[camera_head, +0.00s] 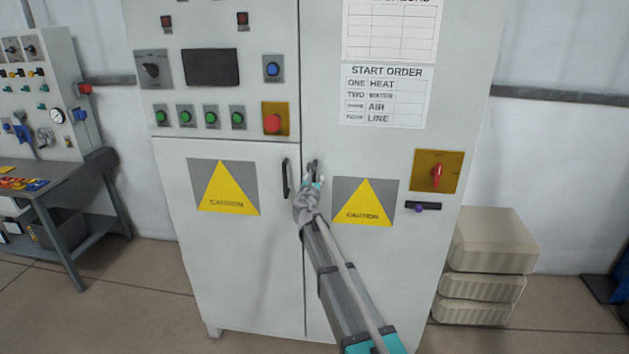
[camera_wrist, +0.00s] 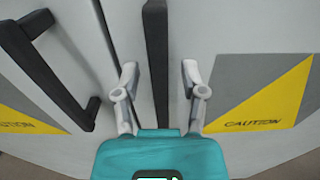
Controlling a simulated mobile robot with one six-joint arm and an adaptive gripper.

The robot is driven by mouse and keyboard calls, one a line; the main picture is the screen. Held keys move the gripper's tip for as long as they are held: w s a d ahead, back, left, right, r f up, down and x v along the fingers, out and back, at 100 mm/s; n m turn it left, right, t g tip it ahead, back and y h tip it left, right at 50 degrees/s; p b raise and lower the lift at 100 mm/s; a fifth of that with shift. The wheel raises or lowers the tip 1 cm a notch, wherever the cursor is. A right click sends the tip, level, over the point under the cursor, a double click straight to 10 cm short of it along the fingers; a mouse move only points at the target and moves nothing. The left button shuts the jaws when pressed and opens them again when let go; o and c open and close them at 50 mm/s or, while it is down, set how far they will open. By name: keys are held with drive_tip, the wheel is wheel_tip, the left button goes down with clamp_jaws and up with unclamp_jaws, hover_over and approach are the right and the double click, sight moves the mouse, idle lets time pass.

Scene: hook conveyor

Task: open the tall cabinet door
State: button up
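The tall cabinet door (camera_head: 390,265) is the right, full-height panel of a pale grey cabinet, and it is shut. Its upright black handle (camera_head: 315,166) sits near its left edge, partly hidden by my gripper (camera_head: 313,186). In the wrist view my gripper (camera_wrist: 160,73) is open, with one finger on each side of that door handle (camera_wrist: 156,55). Gaps show between the handle and both fingers. I cannot tell how deep the handle lies between them.
A second black handle (camera_head: 287,179) is close by on the shorter left door (camera_head: 240,250); it also shows in the wrist view (camera_wrist: 45,70). A red rotary switch (camera_head: 437,174) is on the tall door. Stacked beige boxes (camera_head: 492,243) stand right of the cabinet, a workbench (camera_head: 55,185) left.

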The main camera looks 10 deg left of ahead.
clamp_jaws()
drive_tip(key=shift+s, duration=0.1)
